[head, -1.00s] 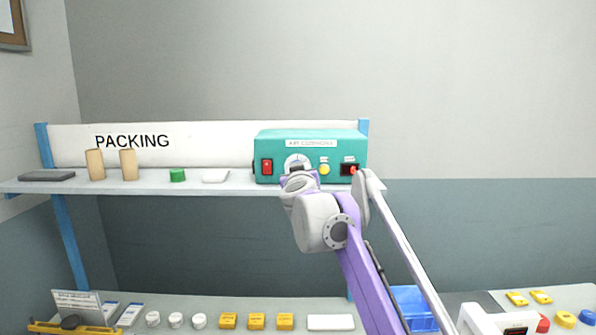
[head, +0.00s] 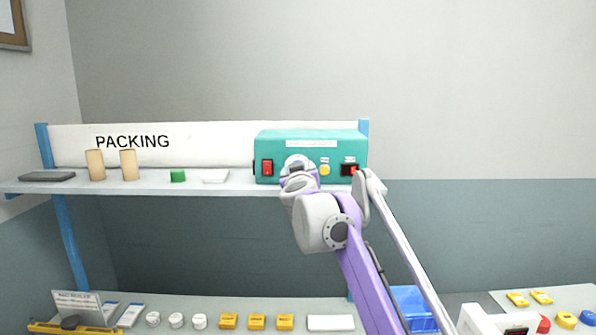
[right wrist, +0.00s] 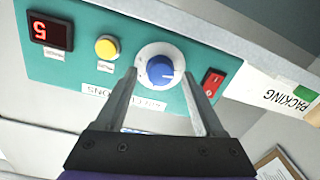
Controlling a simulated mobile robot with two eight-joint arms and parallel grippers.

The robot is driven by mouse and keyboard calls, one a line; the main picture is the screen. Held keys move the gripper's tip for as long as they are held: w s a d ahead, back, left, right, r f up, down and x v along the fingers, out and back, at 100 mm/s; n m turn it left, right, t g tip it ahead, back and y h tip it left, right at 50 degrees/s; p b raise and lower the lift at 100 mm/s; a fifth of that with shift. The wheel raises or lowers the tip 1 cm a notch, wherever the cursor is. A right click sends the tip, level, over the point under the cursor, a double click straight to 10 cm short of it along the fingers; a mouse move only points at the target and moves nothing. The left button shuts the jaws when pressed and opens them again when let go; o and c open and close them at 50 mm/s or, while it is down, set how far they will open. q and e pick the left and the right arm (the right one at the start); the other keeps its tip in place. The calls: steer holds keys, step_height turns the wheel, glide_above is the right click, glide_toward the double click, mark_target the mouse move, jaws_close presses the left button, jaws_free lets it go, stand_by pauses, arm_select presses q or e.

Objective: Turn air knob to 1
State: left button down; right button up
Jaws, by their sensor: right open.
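The teal blower box (head: 312,136) stands on the right end of the shelf. Its air knob (right wrist: 160,69) is blue with a pale pointer line on a white dial (right wrist: 148,52), seen in the right wrist view. A red digital display (right wrist: 50,32) on the box reads what looks like 5. A yellow button (right wrist: 107,47) and a red rocker switch (right wrist: 212,81) flank the knob. My right gripper (right wrist: 162,75) is open, its two fingers on either side of the knob; I cannot tell if they touch it. In the head view my right arm hides most of the knob. My left gripper is not in view.
The shelf (head: 235,188) also holds a green block (head: 178,175), a white item (head: 215,176), two tan cylinders and a dark flat item (head: 47,176). The bench below carries yellow boxes, white round items and a blue bin (head: 413,305).

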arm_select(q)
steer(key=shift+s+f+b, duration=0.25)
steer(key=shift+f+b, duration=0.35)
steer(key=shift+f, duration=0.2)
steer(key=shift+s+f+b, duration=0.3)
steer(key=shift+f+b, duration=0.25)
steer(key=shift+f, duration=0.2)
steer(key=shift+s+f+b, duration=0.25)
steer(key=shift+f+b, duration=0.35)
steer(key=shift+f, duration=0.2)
arm_select(e)
steer(key=s, duration=1.1)
steer(key=shift+d, duration=0.25)
steer(key=shift+w, duration=0.1)
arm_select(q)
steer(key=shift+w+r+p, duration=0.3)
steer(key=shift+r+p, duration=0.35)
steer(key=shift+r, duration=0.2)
arm_select(e)
steer(key=s+d+f+m+g, duration=0.1)
steer(key=s+d+f+g, duration=0.3)
steer(key=s+f, duration=0.8)
steer(key=s+d+f+m+g, duration=0.1)
steer(key=s+d+f+g, duration=0.3)
steer(key=s+f, duration=0.9)
steer(key=s+d+f+m+g+h, duration=0.1)
steer(key=s+d+f+g, duration=0.3)
steer(key=f, duration=2)
steer(key=s+d, duration=0.5)
steer(key=s, duration=0.4)
